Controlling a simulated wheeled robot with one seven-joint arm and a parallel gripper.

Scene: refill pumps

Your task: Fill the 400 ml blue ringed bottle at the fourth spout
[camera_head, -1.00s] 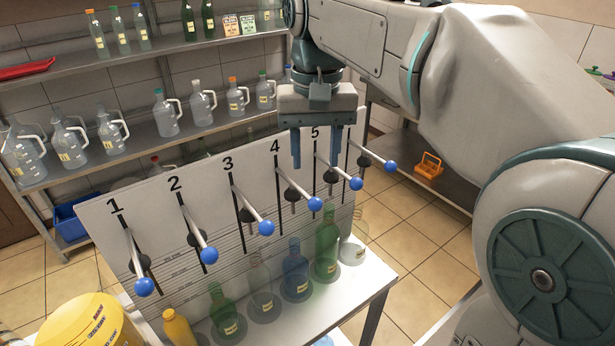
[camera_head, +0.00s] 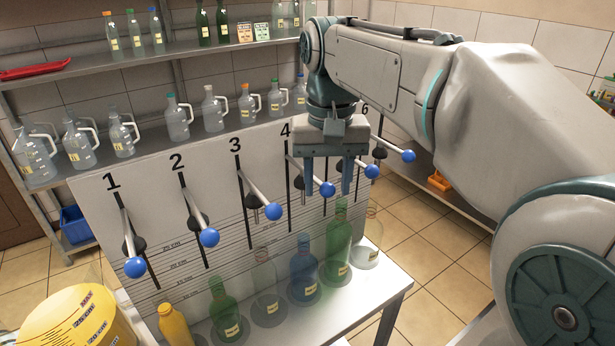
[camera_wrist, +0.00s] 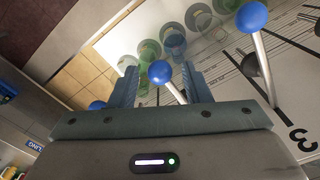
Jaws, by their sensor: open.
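The blue bottle (camera_head: 303,272) stands upright on the white bench below the spout board, under number 4, between a clear bottle and a green one. It also shows in the wrist view (camera_wrist: 174,42). Its ring and fill level are too small to tell. The fourth lever has a blue ball knob (camera_head: 327,189) and sticks out from the board. My gripper (camera_head: 327,192) is open and points down at this knob. In the wrist view the knob (camera_wrist: 159,72) appears between my two fingers; contact cannot be told. The fourth spout itself is mostly hidden behind the gripper.
The neighbouring third lever knob (camera_head: 273,211) and fifth lever knob (camera_head: 372,171) are close on either side. A green bottle (camera_head: 338,245) and a clear bottle (camera_head: 264,285) flank the blue one. A yellow tub (camera_head: 75,325) stands at front left. Shelves with jugs are behind.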

